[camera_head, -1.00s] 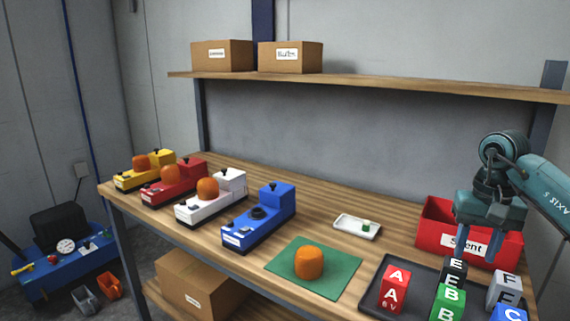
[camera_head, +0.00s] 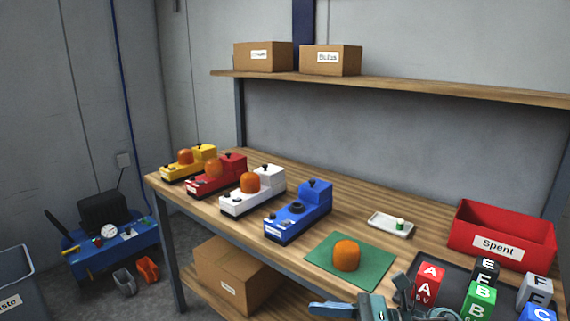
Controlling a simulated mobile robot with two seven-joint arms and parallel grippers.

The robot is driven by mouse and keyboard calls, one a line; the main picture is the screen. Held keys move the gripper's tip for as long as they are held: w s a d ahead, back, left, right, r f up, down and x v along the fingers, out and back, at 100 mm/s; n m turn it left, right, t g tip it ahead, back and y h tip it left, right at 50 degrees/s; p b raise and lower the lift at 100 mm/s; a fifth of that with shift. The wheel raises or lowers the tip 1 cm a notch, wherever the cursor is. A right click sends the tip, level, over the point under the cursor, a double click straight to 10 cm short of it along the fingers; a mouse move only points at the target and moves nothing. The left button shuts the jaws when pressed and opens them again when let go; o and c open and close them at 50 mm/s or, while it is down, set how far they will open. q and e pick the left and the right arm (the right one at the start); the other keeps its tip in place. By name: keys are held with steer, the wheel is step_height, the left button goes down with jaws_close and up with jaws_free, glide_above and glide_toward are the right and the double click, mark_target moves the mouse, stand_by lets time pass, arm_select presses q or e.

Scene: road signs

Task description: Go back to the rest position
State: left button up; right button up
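My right gripper (camera_head: 340,308) is low at the bottom edge, in front of the table. It is partly cut off and I cannot tell whether its fingers are apart. My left gripper is out of view. On the wooden table (camera_head: 376,188) a row of yellow (camera_head: 190,163), red (camera_head: 217,176), white (camera_head: 253,192) and blue (camera_head: 298,212) units stands. The first three carry orange domes; the blue one has a bare dark round socket. An orange dome (camera_head: 346,256) sits on a green mat (camera_head: 322,250).
A small white tray (camera_head: 379,226) holds a small green-and-white piece (camera_head: 400,224). A red "Spent" bin (camera_head: 474,241) stands at the right. A dark tray (camera_head: 450,270) holds lettered blocks. Boxes stand on the shelf (camera_head: 420,85). A grey bin (camera_head: 12,285) is at far left.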

steer(key=s+d+f+n+t+h+p, duration=0.1)
steer(key=s+d+f+n+t+h, duration=0.2)
steer(key=s+f+n+h, duration=0.4)
steer(key=s+d+f+n+t+h+p, duration=0.1)
steer(key=s+d+f+n+t+h, duration=0.3)
steer(key=s+f+n+h, duration=0.3)
step_height(320, 180, down, 6)
steer(key=n, duration=1)
steer(key=shift+s+r+t, duration=0.15)
steer(key=shift+t, duration=0.25)
steer(key=shift+d, duration=0.1)
steer(key=shift+c, duration=0.4)
